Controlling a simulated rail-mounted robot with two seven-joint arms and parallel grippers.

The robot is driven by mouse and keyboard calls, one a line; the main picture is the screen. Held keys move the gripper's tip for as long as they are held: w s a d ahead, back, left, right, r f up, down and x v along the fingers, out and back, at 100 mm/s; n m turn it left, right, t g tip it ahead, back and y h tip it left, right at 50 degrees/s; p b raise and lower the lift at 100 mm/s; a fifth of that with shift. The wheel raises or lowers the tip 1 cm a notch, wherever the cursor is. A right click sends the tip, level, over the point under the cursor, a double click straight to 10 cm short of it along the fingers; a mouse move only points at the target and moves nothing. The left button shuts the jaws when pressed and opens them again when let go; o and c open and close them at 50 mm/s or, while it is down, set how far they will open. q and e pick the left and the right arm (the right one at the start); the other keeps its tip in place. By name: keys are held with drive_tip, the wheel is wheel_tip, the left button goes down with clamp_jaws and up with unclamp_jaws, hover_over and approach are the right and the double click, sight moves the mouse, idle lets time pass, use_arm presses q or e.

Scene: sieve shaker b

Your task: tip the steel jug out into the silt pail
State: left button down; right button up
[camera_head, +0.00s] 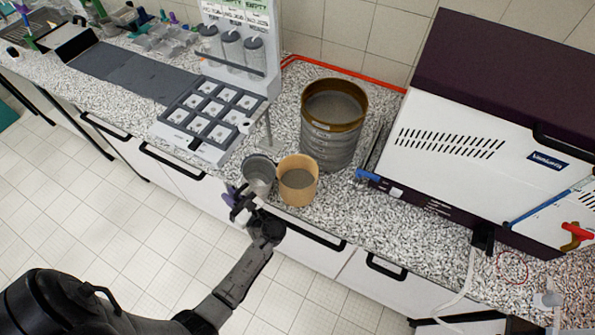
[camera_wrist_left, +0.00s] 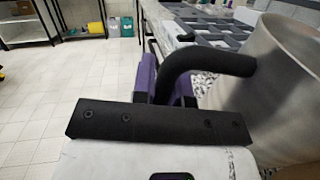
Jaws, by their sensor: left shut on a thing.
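The steel jug (camera_head: 258,172) is a grey metal cup at the front edge of the counter, with its open mouth facing up. My left gripper (camera_head: 240,203) is shut on the jug's black handle, and the jug (camera_wrist_left: 275,85) and handle (camera_wrist_left: 212,62) fill the right of the left wrist view. The gripper's purple pads (camera_wrist_left: 149,78) sit around the handle. A tan pail (camera_head: 298,190), which I take as the silt pail, stands right beside the jug and holds grey material. Whether the jug's base touches the counter is hidden. My right gripper is out of view.
A tall sieve stack (camera_head: 330,145) with a brown-rimmed top stands behind the pail. A white rack with a grey compartment tray (camera_head: 212,108) is at the left. A large white and dark machine (camera_head: 450,150) fills the right. The counter right of the pail is clear.

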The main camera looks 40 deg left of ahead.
use_arm(q)
drive_tip(key=r+p, duration=0.1)
drive_tip(key=p, duration=0.1)
drive_tip(key=r+n+h+p, duration=0.1)
drive_tip(key=r+p, duration=0.1)
drive_tip(key=p, duration=0.1)
drive_tip(key=a+r+h+p, duration=0.1)
drive_tip(key=p, duration=0.2)
drive_tip(key=shift+s+r+n, duration=0.3)
drive_tip(key=shift+r, duration=0.05)
drive_tip(key=shift+a, duration=0.1)
